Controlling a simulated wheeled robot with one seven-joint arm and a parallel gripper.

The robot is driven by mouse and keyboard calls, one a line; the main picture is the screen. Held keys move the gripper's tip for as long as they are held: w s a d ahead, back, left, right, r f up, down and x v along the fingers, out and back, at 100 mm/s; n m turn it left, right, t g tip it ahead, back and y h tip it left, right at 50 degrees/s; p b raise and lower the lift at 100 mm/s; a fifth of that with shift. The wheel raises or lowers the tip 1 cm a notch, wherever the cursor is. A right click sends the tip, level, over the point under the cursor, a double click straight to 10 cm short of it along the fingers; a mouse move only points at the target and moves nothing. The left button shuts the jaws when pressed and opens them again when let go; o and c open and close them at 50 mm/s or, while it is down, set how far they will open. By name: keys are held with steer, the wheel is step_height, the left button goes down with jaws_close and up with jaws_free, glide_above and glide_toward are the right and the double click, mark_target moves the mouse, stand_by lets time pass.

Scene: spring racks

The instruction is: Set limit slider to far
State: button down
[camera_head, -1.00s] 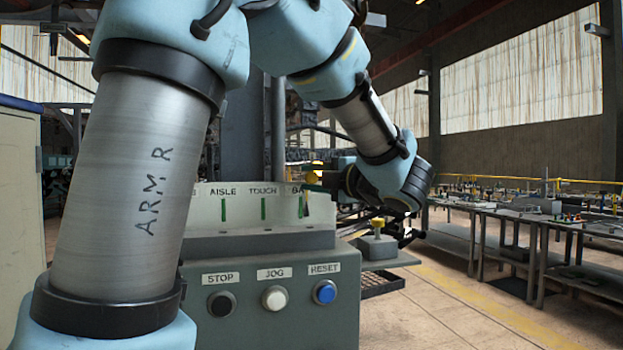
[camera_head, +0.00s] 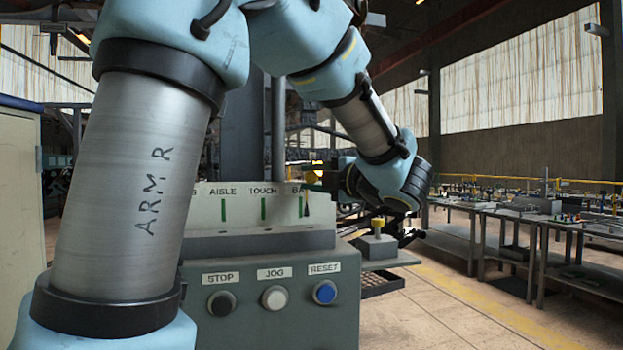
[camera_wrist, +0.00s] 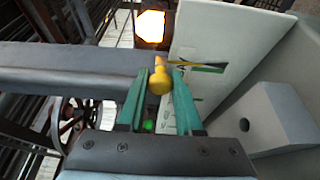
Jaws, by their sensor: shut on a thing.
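A yellow knob (camera_wrist: 160,82) shows in the wrist view, taken to be the limit slider's handle. My gripper (camera_wrist: 161,74) has its two green fingers shut on it, one on each side. A thin yellow pointer (camera_wrist: 195,64) reaches from the knob over the white scale plate, beside a green mark. In the head view the white label plate (camera_head: 243,192) reads AISLE, TOUCH and a partly hidden word starting BA, with green marks below. My gripper (camera_head: 314,179) is at the plate's right end, small and partly hidden; the knob is hard to make out there.
The grey console below carries the STOP button (camera_head: 221,303), JOG button (camera_head: 274,298) and RESET button (camera_head: 325,292). A yellow-topped lever (camera_head: 378,224) stands on a bracket at right. Workbenches (camera_head: 520,215) stand far right.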

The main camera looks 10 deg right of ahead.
stand_by(0.3)
steer(key=d+b, duration=0.1)
steer(key=d, duration=0.2)
steer(key=shift+w, duration=0.15)
steer(key=c, duration=0.8)
jaws_free()
steer(key=shift+d, duration=0.15)
steer(key=shift+c, duration=0.2)
steer(key=shift+o, duration=1.2)
steer(key=b+v, duration=0.4)
steer(key=v, duration=0.6)
steer(key=shift+s+b, duration=0.3)
steer(key=shift+s, duration=0.05)
